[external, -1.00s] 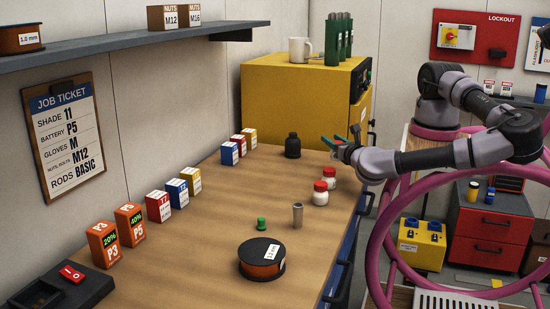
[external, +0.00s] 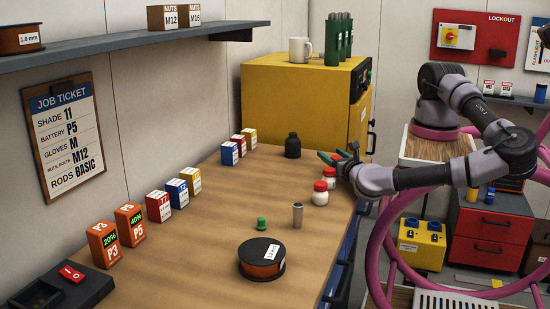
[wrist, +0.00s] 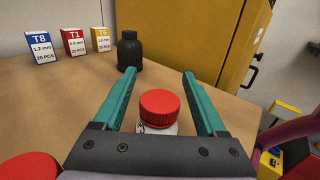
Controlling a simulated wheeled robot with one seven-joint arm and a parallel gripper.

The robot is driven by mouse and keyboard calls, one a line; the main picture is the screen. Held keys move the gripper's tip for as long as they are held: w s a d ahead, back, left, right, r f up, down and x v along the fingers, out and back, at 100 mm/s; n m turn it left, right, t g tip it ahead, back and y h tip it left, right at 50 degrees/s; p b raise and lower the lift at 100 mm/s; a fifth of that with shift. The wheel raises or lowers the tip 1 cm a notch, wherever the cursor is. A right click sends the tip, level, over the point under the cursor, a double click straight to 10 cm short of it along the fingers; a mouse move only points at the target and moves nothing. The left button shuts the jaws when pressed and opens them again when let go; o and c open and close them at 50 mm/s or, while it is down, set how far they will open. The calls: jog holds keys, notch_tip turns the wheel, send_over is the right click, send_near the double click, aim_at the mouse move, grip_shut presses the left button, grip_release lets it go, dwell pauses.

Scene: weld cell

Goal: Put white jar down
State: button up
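Two white jars with red lids stand close together on the bench near its right edge. The farther jar (external: 329,174) is just below my gripper (external: 325,157). The nearer jar (external: 320,197) stands in front of it. In the wrist view, my gripper (wrist: 159,76) has its two teal fingers spread apart. One white jar's red lid (wrist: 160,104) shows between the fingers, with a gap on each side; its body is mostly hidden by the gripper. Another red lid (wrist: 28,167) shows at the lower left, cut off by the frame. My gripper holds nothing.
A black bottle (external: 292,146) stands behind the jars, also in the wrist view (wrist: 129,50). A yellow cabinet (external: 290,97) borders the far end. A grey cylinder (external: 297,214), green piece (external: 261,224) and wire spool (external: 262,258) are nearer. The bench middle (external: 225,205) is clear.

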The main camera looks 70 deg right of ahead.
jog(key=v, duration=1.2)
dwell(0.3)
